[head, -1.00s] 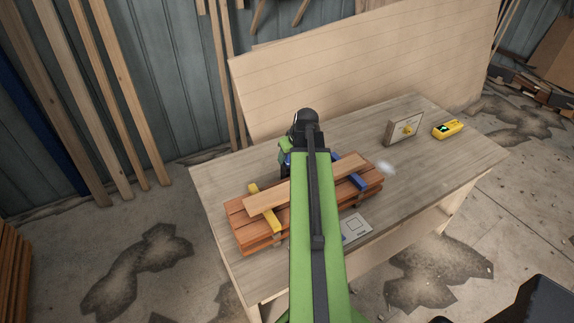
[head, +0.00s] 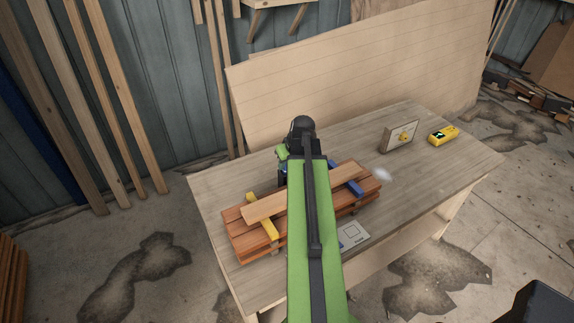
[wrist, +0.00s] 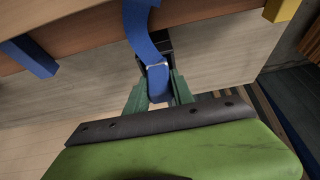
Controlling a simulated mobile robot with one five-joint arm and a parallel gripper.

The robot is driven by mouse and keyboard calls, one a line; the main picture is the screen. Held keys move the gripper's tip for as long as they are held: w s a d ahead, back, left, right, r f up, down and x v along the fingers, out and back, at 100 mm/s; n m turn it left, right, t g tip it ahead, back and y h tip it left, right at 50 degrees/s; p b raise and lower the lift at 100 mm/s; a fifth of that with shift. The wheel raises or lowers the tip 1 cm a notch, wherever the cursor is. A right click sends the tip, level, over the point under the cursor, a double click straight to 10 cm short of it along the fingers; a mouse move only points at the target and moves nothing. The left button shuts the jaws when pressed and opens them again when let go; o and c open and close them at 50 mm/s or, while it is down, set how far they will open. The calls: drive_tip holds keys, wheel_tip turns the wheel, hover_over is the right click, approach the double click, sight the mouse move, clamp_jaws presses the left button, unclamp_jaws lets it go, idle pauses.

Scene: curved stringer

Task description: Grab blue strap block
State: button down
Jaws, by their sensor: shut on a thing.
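The blue strap block (wrist: 158,84) shows in the middle of the wrist view, between the two green fingers of my gripper (wrist: 157,88). My gripper is shut on it. A curved blue strap (wrist: 141,27) runs up from it against the edge of the wood. In the head view my green arm covers most of the gripper and the block. The gripper is at the far side of a stack of reddish boards (head: 243,240), with a paler plank (head: 264,209) on top.
A second blue piece (head: 347,186) and a yellow one (head: 264,224) lie across the boards. A large wooden sheet (head: 340,80) leans behind.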

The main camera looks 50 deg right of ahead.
wheel_tip(320, 180, up, 4)
drive_tip(key=p, duration=0.4)
drive_tip(key=shift+r, duration=0.1)
drive_tip(key=s+d+r+p, duration=0.6)
drive_tip(key=s+d, duration=0.1)
drive_tip(key=d, duration=0.1)
drive_tip(key=shift+s+d+r, duration=0.25)
drive_tip(key=shift+s+d, duration=0.1)
drive_tip(key=shift+d, duration=0.05)
drive_tip(key=shift+s+f, duration=0.1)
